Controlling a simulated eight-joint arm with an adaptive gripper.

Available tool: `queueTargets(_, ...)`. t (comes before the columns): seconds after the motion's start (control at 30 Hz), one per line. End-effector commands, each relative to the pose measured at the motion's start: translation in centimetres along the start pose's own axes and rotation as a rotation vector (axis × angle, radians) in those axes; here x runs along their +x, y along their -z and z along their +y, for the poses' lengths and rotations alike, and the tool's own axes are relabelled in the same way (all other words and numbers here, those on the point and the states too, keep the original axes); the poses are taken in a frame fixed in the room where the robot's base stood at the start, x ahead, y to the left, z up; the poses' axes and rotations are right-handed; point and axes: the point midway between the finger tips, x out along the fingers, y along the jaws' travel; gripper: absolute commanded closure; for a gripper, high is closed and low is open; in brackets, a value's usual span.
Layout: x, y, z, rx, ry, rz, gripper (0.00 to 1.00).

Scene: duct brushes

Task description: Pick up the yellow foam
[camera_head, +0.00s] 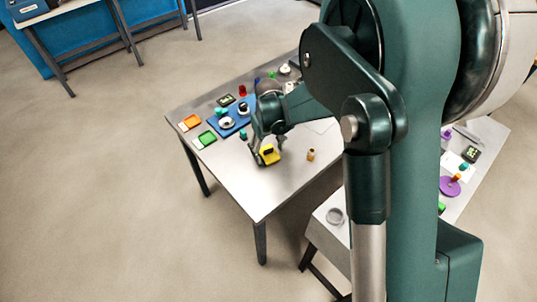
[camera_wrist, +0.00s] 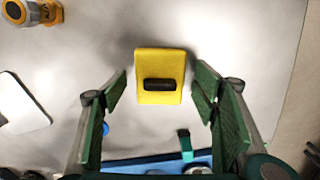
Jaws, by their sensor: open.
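The yellow foam (camera_wrist: 160,62) is a yellow block with a dark oblong piece on its upper face. It lies on the grey table, between and slightly beyond my fingertips in the wrist view. My gripper (camera_wrist: 160,88) is open, with one green-padded finger on each side of the foam and a visible gap on both sides. In the head view the foam (camera_head: 269,154) shows just beside my gripper (camera_head: 262,150), which partly covers it. I cannot tell the exact height of the fingertips above the table.
An orange-yellow cylindrical piece (camera_head: 311,154) stands right of the foam. A teal piece (camera_wrist: 185,146) is near the blue tray. The table's front is clear.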

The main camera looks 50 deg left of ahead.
Motion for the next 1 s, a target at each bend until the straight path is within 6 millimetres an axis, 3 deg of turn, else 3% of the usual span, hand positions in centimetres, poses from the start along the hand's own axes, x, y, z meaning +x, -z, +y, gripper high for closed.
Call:
queueTargets(0.17, 0.0, 0.0, 0.0, 0.0, 0.0, 0.0, 0.4)
queueTargets(0.4, 0.0, 0.0, 0.0, 0.0, 0.0, 0.0, 0.7)
queueTargets(0.77, -0.2, 0.0, 0.0, 0.0, 0.0, 0.0, 0.7)
queueTargets(1.0, -1.7, -0.1, 0.0, 0.0, 0.0, 0.0, 0.7)
